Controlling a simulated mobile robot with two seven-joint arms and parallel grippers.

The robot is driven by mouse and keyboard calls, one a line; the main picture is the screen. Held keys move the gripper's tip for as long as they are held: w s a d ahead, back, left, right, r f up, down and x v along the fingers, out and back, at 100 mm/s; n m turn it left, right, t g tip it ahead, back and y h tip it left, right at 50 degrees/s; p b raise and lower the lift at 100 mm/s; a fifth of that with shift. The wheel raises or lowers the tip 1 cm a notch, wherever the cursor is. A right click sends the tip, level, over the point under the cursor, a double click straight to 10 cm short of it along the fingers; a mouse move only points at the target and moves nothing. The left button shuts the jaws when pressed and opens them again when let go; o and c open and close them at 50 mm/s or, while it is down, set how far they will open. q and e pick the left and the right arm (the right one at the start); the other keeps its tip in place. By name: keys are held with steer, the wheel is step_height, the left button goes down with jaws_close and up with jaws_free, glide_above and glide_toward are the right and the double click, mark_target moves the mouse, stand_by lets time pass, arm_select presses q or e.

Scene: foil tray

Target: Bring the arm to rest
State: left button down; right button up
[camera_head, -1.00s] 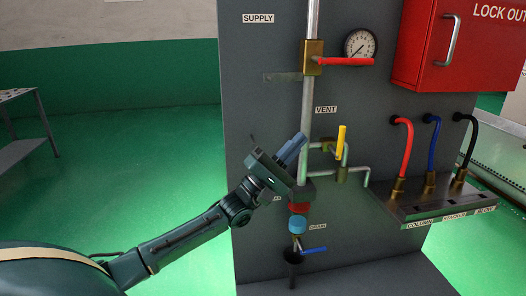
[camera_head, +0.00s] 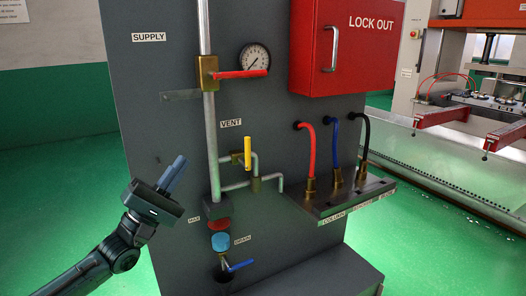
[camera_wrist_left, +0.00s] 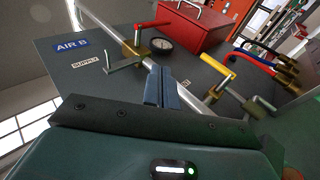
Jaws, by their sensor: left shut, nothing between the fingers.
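My left gripper (camera_head: 174,174) is at the left of the grey panel (camera_head: 150,95) in the head view. Its fingers are together, pointing up and to the right, with nothing between them. In the left wrist view the shut fingers (camera_wrist_left: 164,88) point toward the panel, apart from the valves as far as I can see. My right gripper is not in view.
The panel carries a red supply handle (camera_head: 240,74), a gauge (camera_head: 255,57), a yellow vent handle (camera_head: 248,152), a blue drain handle (camera_head: 241,265) and a red lock-out box (camera_head: 345,50). Red, blue and black hoses (camera_head: 310,150) stand at right. Green floor (camera_head: 60,190) lies clear at left.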

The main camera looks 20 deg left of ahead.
arm_select(q)
steer(key=s+d+f+m+g+y, duration=0.2)
steer(key=d+f, duration=0.2)
steer(key=f, duration=0.4)
steer(key=s+d+f+m+g+y+p, duration=0.1)
steer(key=s+d+f+m+y, duration=0.15)
steer(key=f, duration=0.45)
steer(key=s+d+f+m+g+y, duration=0.1)
steer(key=d+f+m+g+y, duration=0.2)
steer(key=f, duration=0.5)
steer(key=s+d+f+m+g+y, duration=0.1)
steer(key=s+d+f+m+g, duration=0.2)
steer(key=s+f, duration=0.4)
steer(key=s+d+f+m+g+y+p, duration=0.1)
steer(key=s+d+f+m+g, duration=0.2)
steer(key=s+f+m, duration=0.3)
steer(key=shift+s+d+f, duration=0.8)
steer(key=shift+s, duration=0.15)
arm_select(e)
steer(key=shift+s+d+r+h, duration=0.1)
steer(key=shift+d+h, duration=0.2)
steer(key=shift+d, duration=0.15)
arm_select(q)
steer(key=shift+m, duration=0.25)
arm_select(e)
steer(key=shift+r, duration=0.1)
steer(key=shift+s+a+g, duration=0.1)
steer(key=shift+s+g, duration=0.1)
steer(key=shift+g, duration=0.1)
